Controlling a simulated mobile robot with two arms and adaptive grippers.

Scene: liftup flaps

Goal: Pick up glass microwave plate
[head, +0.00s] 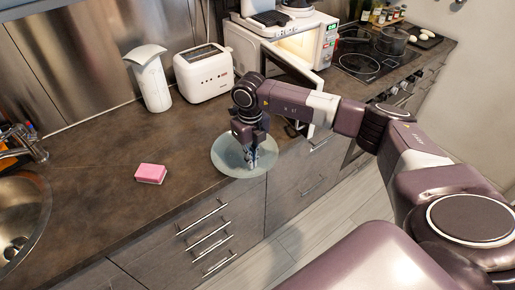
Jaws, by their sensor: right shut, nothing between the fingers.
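The glass microwave plate (229,158) is a round, pale, see-through disc lying on the dark countertop near its front edge. Its right front rim reaches the counter edge. My right gripper (252,163) points down over the right half of the plate, with its fingers shut and nothing between them. The fingertips appear at or just above the glass; I cannot tell whether they touch it. The gripper hides part of the plate's right side. My left gripper does not show.
The white microwave (326,44) stands behind with its door open and inside lit. A toaster (204,73), a white container (151,82) and a pink sponge (150,174) are on the counter. A sink (22,215) is at left, a stove (366,60) at right.

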